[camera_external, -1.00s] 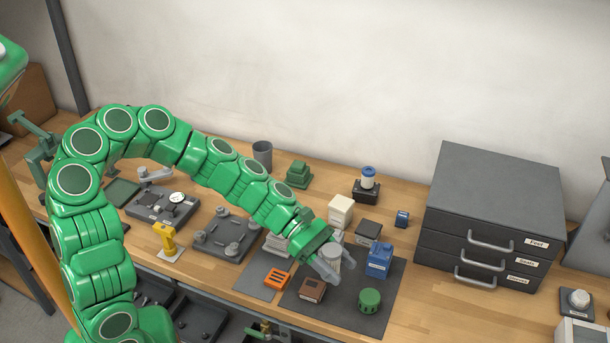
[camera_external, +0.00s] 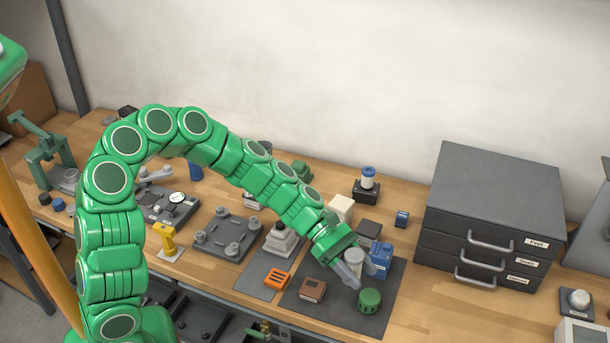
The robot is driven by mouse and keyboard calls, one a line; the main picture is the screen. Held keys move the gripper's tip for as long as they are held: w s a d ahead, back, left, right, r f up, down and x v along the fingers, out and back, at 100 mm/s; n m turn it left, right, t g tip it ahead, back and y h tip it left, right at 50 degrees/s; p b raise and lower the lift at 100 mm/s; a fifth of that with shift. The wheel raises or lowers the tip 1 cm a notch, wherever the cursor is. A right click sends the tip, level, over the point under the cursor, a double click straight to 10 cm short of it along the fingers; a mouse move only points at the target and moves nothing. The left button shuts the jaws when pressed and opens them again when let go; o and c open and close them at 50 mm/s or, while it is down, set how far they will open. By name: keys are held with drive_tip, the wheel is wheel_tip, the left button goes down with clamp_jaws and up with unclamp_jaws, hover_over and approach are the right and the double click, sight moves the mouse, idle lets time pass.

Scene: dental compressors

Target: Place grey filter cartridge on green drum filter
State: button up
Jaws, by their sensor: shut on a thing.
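The green drum filter (camera_external: 369,301) is a short ribbed green cylinder. It stands upright near the front right of the dark grey mat (camera_external: 336,322). The grey filter cartridge (camera_external: 355,261) is a pale grey cylinder, seen between the fingers of my gripper (camera_external: 363,271). My gripper is shut on it, just behind and above the green drum filter. The fingers hide part of the cartridge, and its lower end is hard to make out. I cannot tell whether it touches the drum filter.
A blue canister (camera_external: 381,257) stands close behind the gripper on the right. A brown box (camera_external: 312,290) and an orange slotted block (camera_external: 277,279) lie to the left. A dark drawer cabinet (camera_external: 490,220) stands at the right.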

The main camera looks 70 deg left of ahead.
drive_tip(key=w+f, duration=0.5)
drive_tip(key=f, duration=0.1)
drive_tip(key=shift+w+d+f, duration=0.15)
drive_tip(key=shift+w+d, duration=0.05)
drive_tip(key=shift+w, duration=0.2)
drive_tip(key=shift+f, duration=1.55)
drive_tip(key=shift+f, duration=0.1)
drive_tip(key=o, duration=1.1)
drive_tip(key=shift+a, duration=0.1)
drive_tip(key=v, duration=1.2)
